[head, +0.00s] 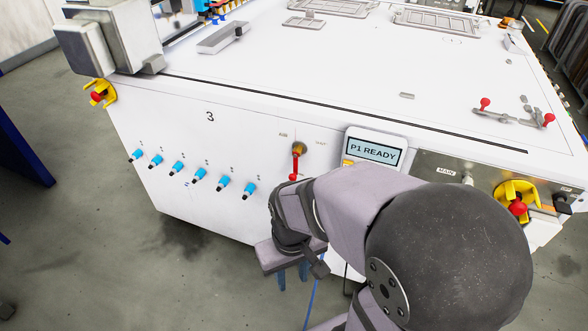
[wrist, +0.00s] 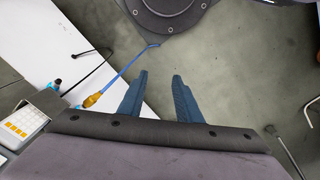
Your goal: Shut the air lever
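The air lever (head: 294,164) is on the front face of the white machine in the head view. It has a red handle that hangs down from a brass-coloured pivot, to the left of the display. My gripper's blue fingers (head: 292,274) show below my wrist in the head view, low in front of the machine and below the lever. In the wrist view my gripper (wrist: 160,84) is open, with clear space between its two blue fingers. Nothing is between them. The lever cannot be made out in the wrist view.
A display reading "P1 READY" (head: 374,150) is right of the lever. Several blue fittings (head: 198,174) line the front to the left. Red-knobbed yellow switches stand at left (head: 100,93) and right (head: 517,203). A blue hose (wrist: 122,75) runs near the fingers.

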